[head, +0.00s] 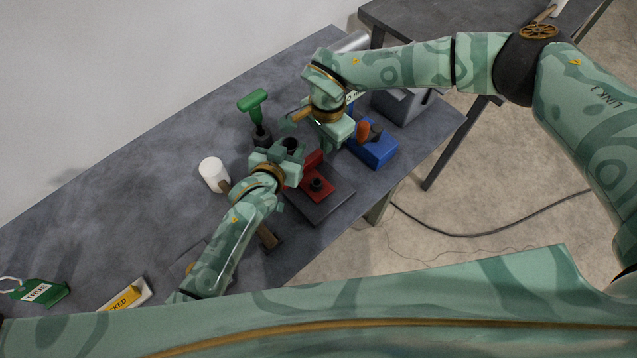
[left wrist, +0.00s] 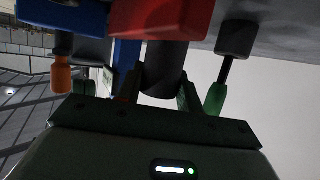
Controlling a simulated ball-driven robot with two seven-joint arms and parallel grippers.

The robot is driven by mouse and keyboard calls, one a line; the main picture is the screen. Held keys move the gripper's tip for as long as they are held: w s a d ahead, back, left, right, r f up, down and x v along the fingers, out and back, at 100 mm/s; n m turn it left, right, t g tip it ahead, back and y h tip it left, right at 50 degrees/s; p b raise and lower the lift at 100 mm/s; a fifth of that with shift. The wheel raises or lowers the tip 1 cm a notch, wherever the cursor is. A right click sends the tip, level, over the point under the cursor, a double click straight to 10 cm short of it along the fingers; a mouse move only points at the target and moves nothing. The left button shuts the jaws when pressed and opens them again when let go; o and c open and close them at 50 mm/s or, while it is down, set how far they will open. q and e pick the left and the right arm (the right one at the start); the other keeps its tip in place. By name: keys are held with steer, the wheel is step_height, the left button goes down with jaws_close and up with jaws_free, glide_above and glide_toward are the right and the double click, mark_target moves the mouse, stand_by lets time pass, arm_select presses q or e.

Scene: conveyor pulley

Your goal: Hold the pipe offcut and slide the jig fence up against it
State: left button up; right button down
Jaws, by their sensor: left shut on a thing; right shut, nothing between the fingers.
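The pipe offcut is a short dark cylinder; its dark end (head: 291,143) shows at my left gripper (head: 285,155). In the left wrist view the pipe offcut (left wrist: 165,70) sits between the two fingers of my left gripper (left wrist: 160,95), which is shut on it. The red jig fence (head: 313,160) is right beside the pipe on the dark jig plate, with a black knob on the red part in front. The red block (left wrist: 168,18) also shows beside the pipe; I cannot tell whether they touch. My right gripper (head: 327,140) is shut and empty, just behind the fence.
A blue bin (head: 376,152) with an orange-handled tool stands right of the jig plate (head: 322,206). A green-handled tool (head: 254,104) stands behind my left gripper. The table's front edge is close.

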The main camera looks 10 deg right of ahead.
arm_select(q)
steer(key=o, duration=1.6)
steer(key=shift+c, duration=0.2)
